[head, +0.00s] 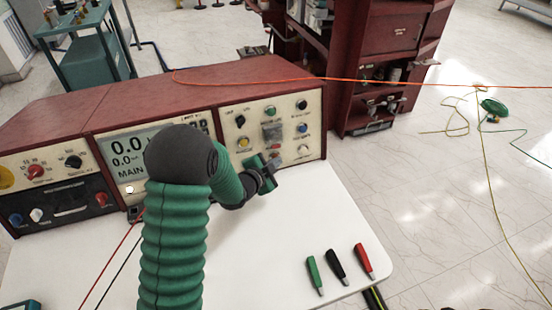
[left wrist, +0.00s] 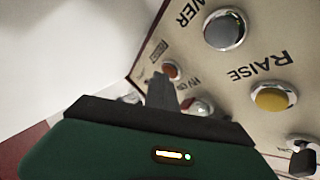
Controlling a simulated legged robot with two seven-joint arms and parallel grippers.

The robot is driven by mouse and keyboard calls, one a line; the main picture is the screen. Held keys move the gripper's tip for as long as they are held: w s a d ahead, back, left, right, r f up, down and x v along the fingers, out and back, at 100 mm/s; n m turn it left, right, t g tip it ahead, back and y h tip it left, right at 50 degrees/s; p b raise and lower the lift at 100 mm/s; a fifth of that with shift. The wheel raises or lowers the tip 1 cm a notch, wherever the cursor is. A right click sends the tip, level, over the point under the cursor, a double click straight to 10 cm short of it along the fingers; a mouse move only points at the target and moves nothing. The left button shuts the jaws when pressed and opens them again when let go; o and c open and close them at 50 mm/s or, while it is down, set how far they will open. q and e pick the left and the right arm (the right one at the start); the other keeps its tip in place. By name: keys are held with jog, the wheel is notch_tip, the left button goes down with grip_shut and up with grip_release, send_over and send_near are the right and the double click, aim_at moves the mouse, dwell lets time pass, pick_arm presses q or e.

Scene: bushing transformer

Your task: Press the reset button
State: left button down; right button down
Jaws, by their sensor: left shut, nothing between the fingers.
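My left gripper (head: 267,168) is shut and empty, close in front of the lower part of the right-hand control panel (head: 230,115). In the left wrist view its shut fingers (left wrist: 162,92) point at the panel, close to a small orange-red button (left wrist: 170,71) in a metal ring. Whether they touch the panel cannot be told. A second reddish button (left wrist: 203,106) sits just right of the fingers. A large grey button (left wrist: 224,30) and a yellow button (left wrist: 270,97) marked RAISE lie further right. I cannot read a reset label. My right gripper is not in view.
The red console (head: 130,105) stands on a white tabletop (head: 260,245). Green, black and red handles (head: 336,266) lie at the front right of the table. An orange cable (head: 430,83) runs across above the console. The table's middle is clear.

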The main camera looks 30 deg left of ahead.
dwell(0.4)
pick_arm(q)
jog(key=shift+s+d+r, duration=0.2)
jog(key=shift+s+d, duration=0.35)
jog(key=shift+d, duration=0.05)
jog(key=shift+s+d+r, duration=0.3)
jog(key=shift+s+d, duration=0.55)
jog(key=shift+d, duration=0.1)
jog(key=shift+s+d+r, duration=0.3)
jog(key=shift+s+d, duration=0.5)
jog(key=shift+d, duration=0.1)
